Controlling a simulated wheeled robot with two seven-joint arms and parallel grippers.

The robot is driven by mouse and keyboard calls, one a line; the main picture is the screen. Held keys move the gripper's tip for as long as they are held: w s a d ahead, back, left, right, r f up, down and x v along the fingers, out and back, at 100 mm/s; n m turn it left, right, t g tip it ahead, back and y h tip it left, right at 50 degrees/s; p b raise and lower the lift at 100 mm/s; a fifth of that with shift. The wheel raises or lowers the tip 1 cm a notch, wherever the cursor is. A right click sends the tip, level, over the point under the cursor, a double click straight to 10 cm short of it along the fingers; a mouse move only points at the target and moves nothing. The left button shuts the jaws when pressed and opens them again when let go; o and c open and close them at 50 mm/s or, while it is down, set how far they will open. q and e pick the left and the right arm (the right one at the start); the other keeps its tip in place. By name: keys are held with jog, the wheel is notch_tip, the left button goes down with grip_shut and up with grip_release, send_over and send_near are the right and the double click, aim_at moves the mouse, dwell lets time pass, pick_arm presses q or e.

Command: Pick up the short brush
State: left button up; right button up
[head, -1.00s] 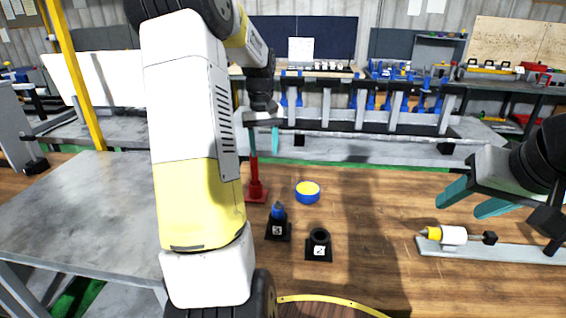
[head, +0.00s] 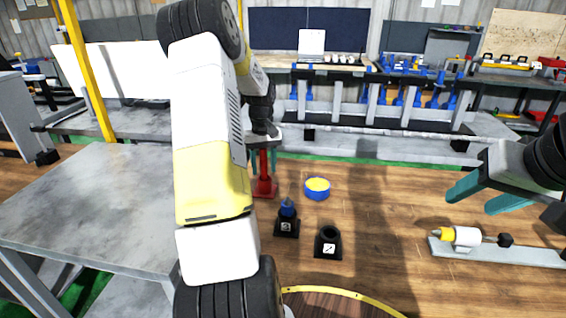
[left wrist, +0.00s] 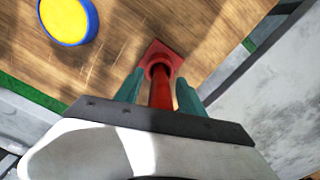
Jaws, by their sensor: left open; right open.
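A red upright piece (head: 265,188) with a square foot and a narrow post stands on the wooden surface; it also shows in the left wrist view (left wrist: 160,88). I cannot tell for certain whether it is the short brush, and no bristles show. My left gripper (head: 268,160) is open, its teal fingers on either side of the red post, as in the left wrist view (left wrist: 158,95). I cannot tell whether they touch it; the post's upper end is hidden behind the gripper. My right gripper (head: 473,197) is open and empty at the right.
A blue and yellow round piece (head: 317,188) lies right of the red piece. Nearer stand a black holder (head: 287,228) with a blue-tipped item and an open black holder (head: 328,246). A yellow-white tool sits on a grey plate (head: 520,255). A grey table (head: 90,210) is at left.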

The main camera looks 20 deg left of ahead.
pick_arm(q)
jog(key=shift+f, duration=0.35)
grip_shut()
